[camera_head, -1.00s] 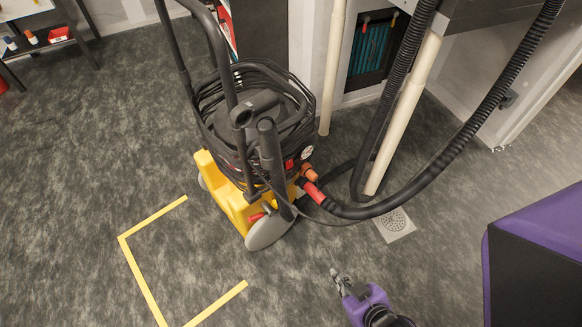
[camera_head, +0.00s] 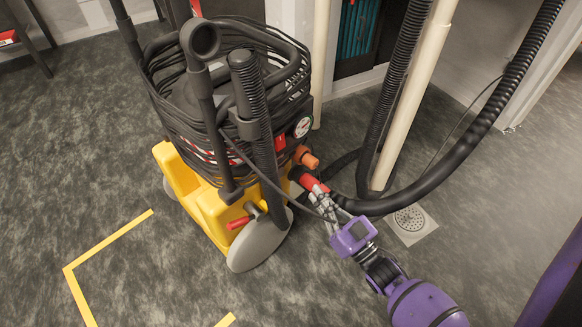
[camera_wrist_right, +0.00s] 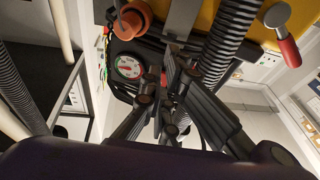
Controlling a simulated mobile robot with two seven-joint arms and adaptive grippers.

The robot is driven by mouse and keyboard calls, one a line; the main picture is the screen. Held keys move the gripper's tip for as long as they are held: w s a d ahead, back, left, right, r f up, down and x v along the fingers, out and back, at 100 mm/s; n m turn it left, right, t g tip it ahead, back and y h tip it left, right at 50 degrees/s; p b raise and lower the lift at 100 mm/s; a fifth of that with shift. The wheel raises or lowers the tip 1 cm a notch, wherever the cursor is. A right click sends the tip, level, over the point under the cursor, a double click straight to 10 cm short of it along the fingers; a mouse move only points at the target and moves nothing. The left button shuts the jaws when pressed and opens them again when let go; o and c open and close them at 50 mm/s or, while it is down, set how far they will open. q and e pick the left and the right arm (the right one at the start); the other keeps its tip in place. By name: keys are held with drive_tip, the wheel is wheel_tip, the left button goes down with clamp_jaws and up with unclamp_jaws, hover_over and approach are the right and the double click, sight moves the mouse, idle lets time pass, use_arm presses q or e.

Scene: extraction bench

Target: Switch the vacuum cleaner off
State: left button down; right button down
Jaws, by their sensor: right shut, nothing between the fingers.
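The vacuum cleaner (camera_head: 205,195) has a dark drum wrapped in black cable and hose, standing on a yellow wheeled base. On its right side are a small red part (camera_head: 281,143), a round dial gauge (camera_head: 303,126) and an orange fitting (camera_head: 307,159). The gauge (camera_wrist_right: 128,67) and the orange fitting (camera_wrist_right: 132,18) also show in the right wrist view. My right gripper (camera_head: 319,198) is shut and empty, low beside the red hose cuff (camera_head: 313,182); I cannot tell whether they touch. Its fingers (camera_wrist_right: 170,85) point toward the machine. My left gripper is out of view.
A thick black hose (camera_head: 440,180) loops from the cuff up to the right, beside a cream pipe (camera_head: 412,95). Yellow tape (camera_head: 108,240) marks clear floor at the front left.

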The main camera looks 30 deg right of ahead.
sight(280, 142)
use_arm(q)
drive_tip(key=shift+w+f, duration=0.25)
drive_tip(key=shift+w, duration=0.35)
use_arm(e)
drive_tip(key=s+r+n+t+y, duration=0.1)
drive_tip(key=s+r+t+y, duration=0.2)
drive_tip(key=s+r, duration=0.1)
drive_tip(key=shift+d+r+t+y, duration=0.3)
drive_tip(key=shift+d+r+y, duration=0.1)
drive_tip(key=shift+r, duration=0.2)
use_arm(q)
drive_tip(key=b, duration=0.1)
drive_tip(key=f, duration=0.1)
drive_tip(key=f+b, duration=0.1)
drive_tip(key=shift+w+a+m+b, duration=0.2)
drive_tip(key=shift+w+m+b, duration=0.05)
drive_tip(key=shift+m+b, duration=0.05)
use_arm(e)
drive_tip(key=w+f+x, duration=0.1)
drive_tip(key=f+x, duration=0.1)
drive_tip(key=x, duration=1)
drive_tip(key=shift+w+a, duration=0.35)
drive_tip(key=shift+w, duration=0.3)
